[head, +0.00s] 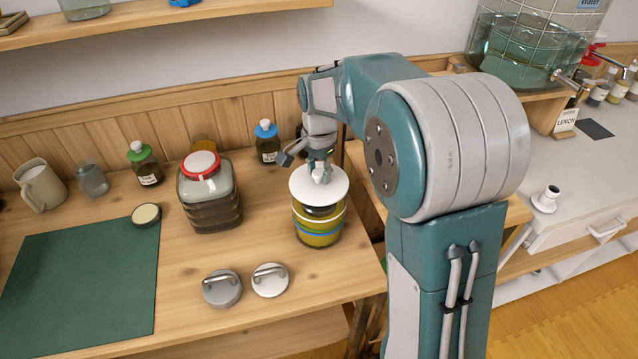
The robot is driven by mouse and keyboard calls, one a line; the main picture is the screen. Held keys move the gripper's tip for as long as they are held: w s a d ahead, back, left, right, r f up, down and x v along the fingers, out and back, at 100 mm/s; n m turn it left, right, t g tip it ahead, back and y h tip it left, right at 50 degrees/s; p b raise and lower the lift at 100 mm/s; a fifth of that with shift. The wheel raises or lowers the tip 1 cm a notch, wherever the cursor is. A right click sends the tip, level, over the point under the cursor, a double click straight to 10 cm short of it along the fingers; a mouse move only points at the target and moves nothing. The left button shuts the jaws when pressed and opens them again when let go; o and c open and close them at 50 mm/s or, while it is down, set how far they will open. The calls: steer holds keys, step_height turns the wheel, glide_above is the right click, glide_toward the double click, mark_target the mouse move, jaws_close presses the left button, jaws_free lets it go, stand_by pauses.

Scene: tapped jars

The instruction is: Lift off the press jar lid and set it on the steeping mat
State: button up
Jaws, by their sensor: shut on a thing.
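The press jar (318,232), with yellow-green contents and a blue band, stands near the right end of the wooden table. Its white round lid (300,186) is over the jar's mouth; I cannot tell whether it rests on the rim or is slightly raised. My gripper (320,176) points down from above and is shut on the middle of the lid. The fingers hide the part they hold. The steeping mat seems to be the dark green mat (85,275) flat at the table's left, bare on top.
A square jar with a red-rimmed lid (209,195) stands between mat and press jar. A small round lid (146,214) lies at the mat's corner. Two handled lids, grey (221,297) and white (270,289), lie in front. Bottles, a mug (40,186) and a glass (92,179) line the back.

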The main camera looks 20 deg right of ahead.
mark_target(319, 172)
steer(key=shift+r, duration=0.1)
steer(key=shift+r, duration=3.4)
